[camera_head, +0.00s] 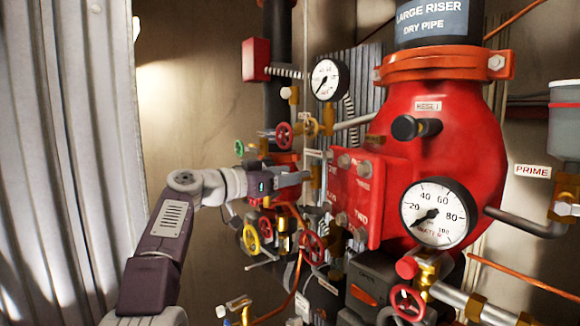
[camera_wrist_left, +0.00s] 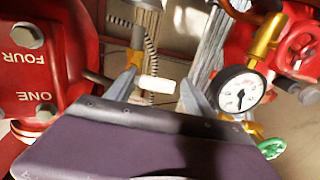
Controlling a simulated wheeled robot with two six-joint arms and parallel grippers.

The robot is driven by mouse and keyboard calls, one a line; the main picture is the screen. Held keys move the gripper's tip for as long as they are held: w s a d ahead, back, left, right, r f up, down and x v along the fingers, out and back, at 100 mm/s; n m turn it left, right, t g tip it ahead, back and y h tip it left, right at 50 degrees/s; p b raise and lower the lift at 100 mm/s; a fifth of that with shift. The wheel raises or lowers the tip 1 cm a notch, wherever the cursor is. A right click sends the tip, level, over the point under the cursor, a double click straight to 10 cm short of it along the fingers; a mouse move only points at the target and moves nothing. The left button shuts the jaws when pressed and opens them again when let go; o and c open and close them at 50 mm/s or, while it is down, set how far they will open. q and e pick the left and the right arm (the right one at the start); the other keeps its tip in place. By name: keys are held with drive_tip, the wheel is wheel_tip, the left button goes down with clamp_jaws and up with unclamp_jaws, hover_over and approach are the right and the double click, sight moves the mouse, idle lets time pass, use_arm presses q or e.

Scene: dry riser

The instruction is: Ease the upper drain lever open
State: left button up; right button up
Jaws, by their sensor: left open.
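A lever with a white grip (camera_wrist_left: 157,84) on a thin grey rod shows in the left wrist view, in the gap between my left fingertips. It looks like the upper drain lever, but no label on it is visible. My left gripper (camera_wrist_left: 158,92) is open, one finger on each side of the grip; I cannot tell whether either touches it. In the head view my left gripper (camera_head: 303,178) reaches rightward to the valve cluster beside the red riser body (camera_head: 445,140). The lever's grip is hidden there. My right gripper is not in view.
Gauges (camera_head: 328,80) and (camera_head: 438,213) stick out nearby. Another white-tipped lever (camera_head: 238,303) sits low. Free room lies left, before the corrugated panel (camera_head: 70,130).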

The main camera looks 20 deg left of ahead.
use_arm(q)
drive_tip(key=shift+s+r, duration=0.2)
drive_tip(key=shift+s, duration=0.45)
drive_tip(key=c, duration=0.4)
drive_tip(key=shift+a, duration=0.15)
clamp_jaws()
drive_tip(key=shift+f+n+b, duration=0.6)
drive_tip(key=shift+f+n, duration=0.05)
drive_tip(key=shift+n, duration=0.55)
drive_tip(key=shift+f+n, duration=0.25)
drive_tip(key=shift+n, duration=0.85)
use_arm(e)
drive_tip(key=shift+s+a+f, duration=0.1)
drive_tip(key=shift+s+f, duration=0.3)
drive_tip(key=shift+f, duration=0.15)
use_arm(q)
drive_tip(key=shift+o, duration=2)
unclamp_jaws()
drive_tip(key=shift+w, duration=0.2)
drive_tip(key=shift+w+d, duration=0.2)
drive_tip(key=shift+d, duration=0.05)
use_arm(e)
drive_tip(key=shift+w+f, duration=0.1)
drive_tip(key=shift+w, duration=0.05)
